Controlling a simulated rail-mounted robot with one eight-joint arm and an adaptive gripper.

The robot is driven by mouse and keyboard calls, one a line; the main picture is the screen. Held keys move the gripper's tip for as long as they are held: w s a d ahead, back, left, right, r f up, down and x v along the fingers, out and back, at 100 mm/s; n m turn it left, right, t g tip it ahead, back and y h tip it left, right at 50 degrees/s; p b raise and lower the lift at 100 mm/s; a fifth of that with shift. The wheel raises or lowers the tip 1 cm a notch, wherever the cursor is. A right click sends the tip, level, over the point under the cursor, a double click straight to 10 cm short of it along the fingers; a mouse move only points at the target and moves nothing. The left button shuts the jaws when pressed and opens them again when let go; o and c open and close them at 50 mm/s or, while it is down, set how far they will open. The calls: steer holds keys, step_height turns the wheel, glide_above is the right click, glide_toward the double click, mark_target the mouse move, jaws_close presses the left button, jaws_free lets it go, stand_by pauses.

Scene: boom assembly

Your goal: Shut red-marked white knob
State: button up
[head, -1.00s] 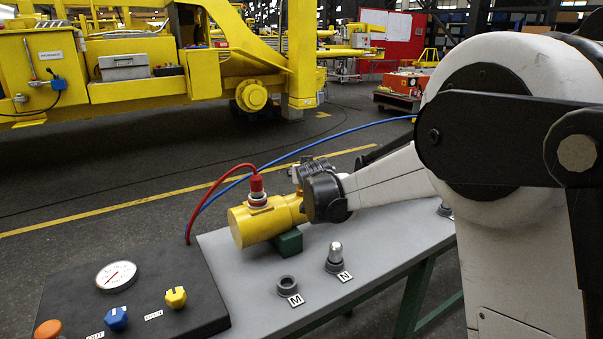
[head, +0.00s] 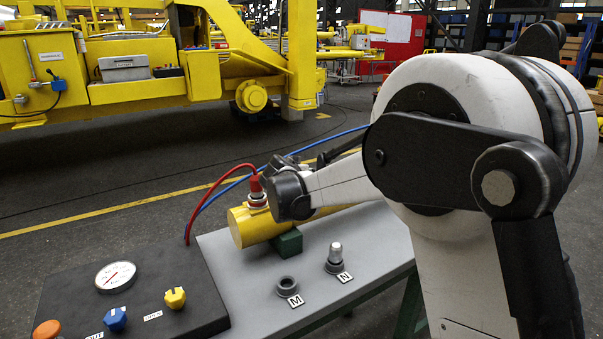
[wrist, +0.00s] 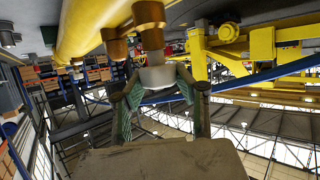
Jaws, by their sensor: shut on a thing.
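The yellow cylinder (head: 247,228) lies on a green block (head: 287,243) on the grey bench. A red-capped fitting with a white band (head: 257,200) stands on its near end, joined to the red hose. My gripper (wrist: 160,84) is shut on a whitish knob (wrist: 157,76) below a copper-brown fitting (wrist: 149,14) in the wrist view. The yellow cylinder (wrist: 92,26) also runs across its upper left. No red mark shows on the held knob there, so I cannot tell which knob it is. In the head view my wrist hides the fingers and the cylinder's middle.
Sockets marked M (head: 287,283) and N (head: 334,262) stand on the bench's near side. A black control panel (head: 70,290) with gauge and knobs is at front left. The blue hose (head: 340,134) runs behind my arm. The bench's near right is clear.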

steer(key=shift+s+f, duration=0.1)
steer(key=shift+f, duration=0.05)
stand_by(0.3)
steer(key=o, duration=1.2)
steer(key=v, duration=1.2)
steer(key=shift+a, duration=0.1)
steer(key=s+d+r+g, duration=0.1)
steer(key=s+d+g, duration=0.3)
steer(key=s+d, duration=1.45)
steer(key=s+d+f, duration=0.2)
steer(key=s+d, duration=0.1)
steer(key=s, duration=0.3)
steer(key=s+d+f+n+g+y, duration=0.1)
steer(key=s+d+f, duration=0.1)
steer(key=s, duration=0.5)
steer(key=s+d+f+n+g+y, duration=0.1)
steer(key=s+d+f, duration=0.2)
steer(key=s, duration=0.4)
steer(key=shift+s+d+f, duration=0.25)
steer(key=shift+d+f, duration=0.1)
steer(key=shift+f, duration=0.05)
